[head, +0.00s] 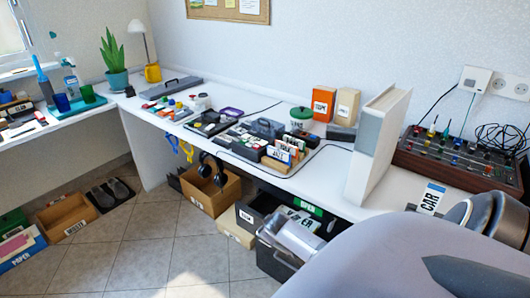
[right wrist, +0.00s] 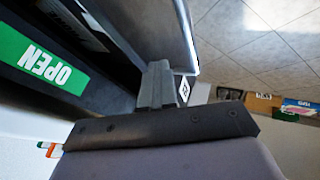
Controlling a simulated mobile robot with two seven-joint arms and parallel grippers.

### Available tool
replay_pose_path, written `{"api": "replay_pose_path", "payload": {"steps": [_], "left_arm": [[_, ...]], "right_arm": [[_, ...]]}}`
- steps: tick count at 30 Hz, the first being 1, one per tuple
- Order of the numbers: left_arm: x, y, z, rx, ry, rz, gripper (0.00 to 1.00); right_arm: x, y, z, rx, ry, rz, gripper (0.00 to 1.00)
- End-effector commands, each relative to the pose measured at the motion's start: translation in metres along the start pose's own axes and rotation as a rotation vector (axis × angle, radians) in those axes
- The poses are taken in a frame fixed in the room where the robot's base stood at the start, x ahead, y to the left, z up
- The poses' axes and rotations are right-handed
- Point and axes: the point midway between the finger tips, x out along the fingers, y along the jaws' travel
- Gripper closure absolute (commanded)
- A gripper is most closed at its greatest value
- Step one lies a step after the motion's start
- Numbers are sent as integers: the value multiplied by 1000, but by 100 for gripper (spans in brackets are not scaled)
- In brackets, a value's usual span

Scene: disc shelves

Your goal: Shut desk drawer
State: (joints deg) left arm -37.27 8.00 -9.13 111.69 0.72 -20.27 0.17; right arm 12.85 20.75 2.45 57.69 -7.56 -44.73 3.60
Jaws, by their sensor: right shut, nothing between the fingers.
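The desk drawer (head: 275,262) is a dark box under the white desk (head: 320,190), pulled out, with its inside showing. A green OPEN label (head: 305,207) is by its back right; the label also shows large in the right wrist view (right wrist: 42,62). In that view the drawer's grey front panel (right wrist: 145,35) runs down from the top. My right gripper (right wrist: 158,68) is shut and empty, its fingertips close against the lower part of this panel; I cannot tell if they touch. My left gripper is not in view.
A cardboard box with headphones (head: 212,190) stands on the floor left of the drawer. A white binder (head: 375,145) stands upright on the desk. Bare tiled floor (head: 150,240) lies in front. My own grey arm covers the lower right of the head view.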

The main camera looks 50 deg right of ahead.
Motion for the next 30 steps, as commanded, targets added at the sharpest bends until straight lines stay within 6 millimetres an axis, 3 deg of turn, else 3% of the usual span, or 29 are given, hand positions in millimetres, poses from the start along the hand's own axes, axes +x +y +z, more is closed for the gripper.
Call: {"api": "replay_pose_path", "payload": {"steps": [6, 13, 30], "left_arm": [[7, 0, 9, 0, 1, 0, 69], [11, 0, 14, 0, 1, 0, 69], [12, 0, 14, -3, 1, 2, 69]], "right_arm": [[19, 33, 0, 1, 1, 4, 100], [30, 55, 1, 0, 0, 3, 100], [34, 65, 0, -1, 0, 1, 100]]}}
